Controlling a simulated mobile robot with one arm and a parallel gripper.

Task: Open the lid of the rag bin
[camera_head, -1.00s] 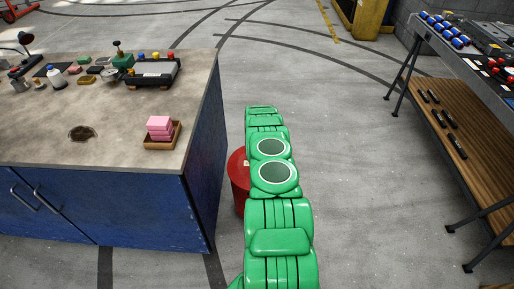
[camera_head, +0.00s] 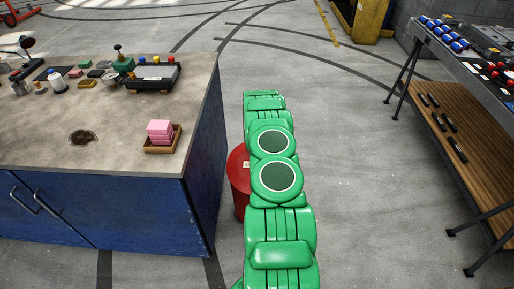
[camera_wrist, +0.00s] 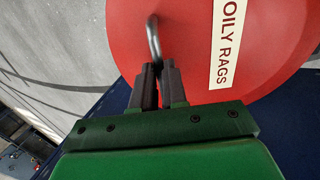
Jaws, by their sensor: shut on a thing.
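The red rag bin (camera_head: 237,185) stands on the floor beside the blue cabinet, mostly hidden behind my green arm in the head view. In the wrist view its round red lid (camera_wrist: 262,72) fills the upper right, with a white label reading "OILY RAGS". A grey metal loop handle (camera_wrist: 153,38) rises at the lid's left edge. My gripper (camera_wrist: 158,75) is shut on the lower end of this handle, its dark fingers close together. In the head view my arm hides the gripper. I cannot tell there whether the lid is raised.
The blue cabinet (camera_head: 150,215) stands left of the bin; its worktop carries a wooden tray (camera_head: 162,146) with pink blocks and several small tools. A workbench with a wooden lower shelf (camera_head: 463,150) is at the right. The floor (camera_head: 365,150) between is clear.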

